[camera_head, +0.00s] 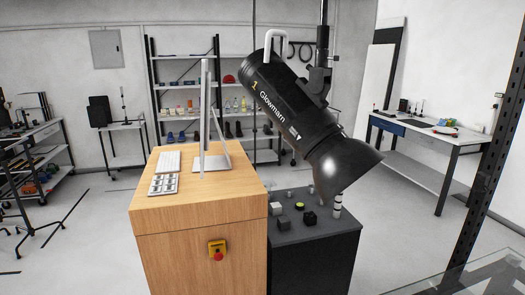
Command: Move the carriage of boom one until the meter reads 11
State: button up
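A large black studio lamp (300,115), marked with a yellow 1 and "Glowmarn", hangs tilted from a black vertical pole and clamp (320,75). Its flared reflector (345,168) points down to the right, above a dark cabinet top. A white handle loop (276,42) stands at its upper end. The boom's upper part and its carriage are cut off or cannot be made out. No meter reading can be read; a thin monitor (204,115) is seen nearly edge-on. My gripper is not in view.
The dark cabinet (312,260) holds several small blocks. Shelves (180,87) and a bench (425,140) stand behind. A glass-topped surface (470,280) is at bottom right.

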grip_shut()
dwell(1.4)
